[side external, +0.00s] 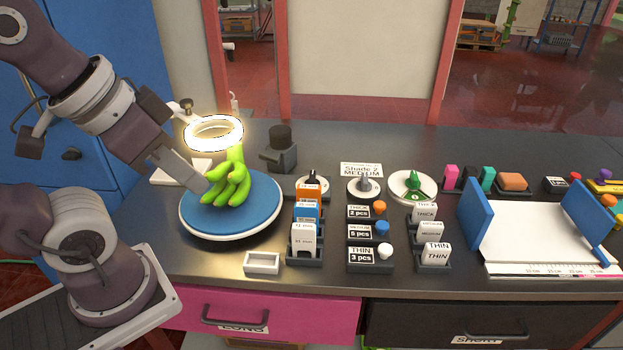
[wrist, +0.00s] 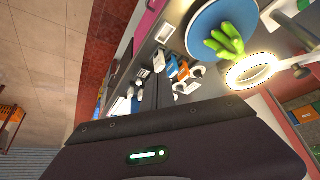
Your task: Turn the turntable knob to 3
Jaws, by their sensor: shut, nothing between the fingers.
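The round turntable (side external: 262,218) has a blue top and white rim, with a bunch of green bananas (side external: 231,187) on it. It also shows in the wrist view (wrist: 200,38).
A glowing ring lamp (side external: 214,132) stands behind the turntable. Labelled card holders (side external: 305,240) and piece-count signs with coloured knobs (side external: 368,232) crowd the middle. A small white tray (side external: 262,262) lies in front. A white board with blue walls (side external: 540,235) stands at right.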

